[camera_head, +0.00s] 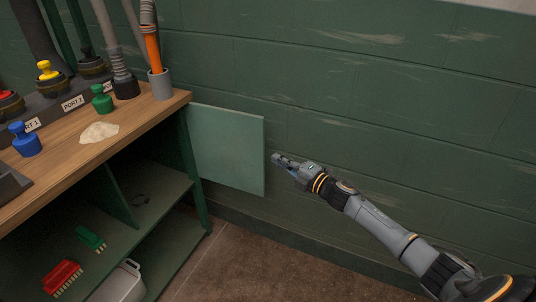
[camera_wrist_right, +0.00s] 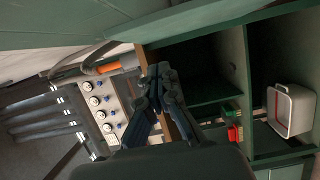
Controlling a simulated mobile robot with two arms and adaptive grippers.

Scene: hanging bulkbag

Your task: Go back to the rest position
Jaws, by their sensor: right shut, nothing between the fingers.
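My right gripper (camera_head: 279,159) is in the middle of the head view, at the end of my right arm that comes in from the lower right. It is shut and empty. It is held in the air in front of the green wall, to the right of the workbench and clear of it. In the right wrist view the fingers of the right gripper (camera_wrist_right: 160,72) meet at their tips, with nothing between them. My left gripper is not in either view.
The wooden workbench (camera_head: 150,118) stands at the left with ports, a blue plug (camera_head: 25,139), a green plug (camera_head: 102,98) and a pale powder heap (camera_head: 99,132). A flat green panel (camera_head: 230,150) juts beside it. Brushes (camera_head: 62,277) and a white bin (camera_head: 122,284) are below. Floor at centre is clear.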

